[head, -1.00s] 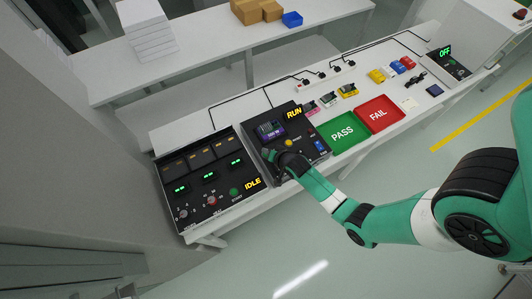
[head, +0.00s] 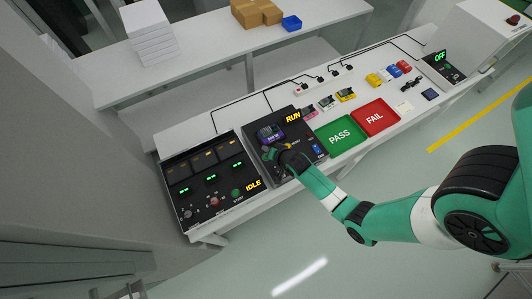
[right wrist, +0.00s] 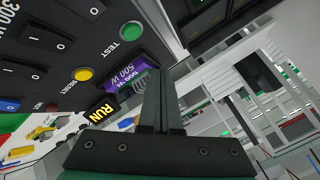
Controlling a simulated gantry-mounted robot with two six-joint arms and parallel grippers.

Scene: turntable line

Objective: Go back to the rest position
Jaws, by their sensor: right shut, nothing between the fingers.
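The purple unit (right wrist: 132,84) shows partly behind the fingers there. The green TEST button (right wrist: 131,31) and a yellow button (right wrist: 82,74) lie to the left, apart from the fingertips. The station's display reads RUN (head: 293,117). My left gripper is not in view.
A black panel reading IDLE (head: 252,184) stands left of the station. The green PASS tray (head: 357,149) and red FAIL tray (head: 396,119) lie to the right. Open floor lies in front of the bench.

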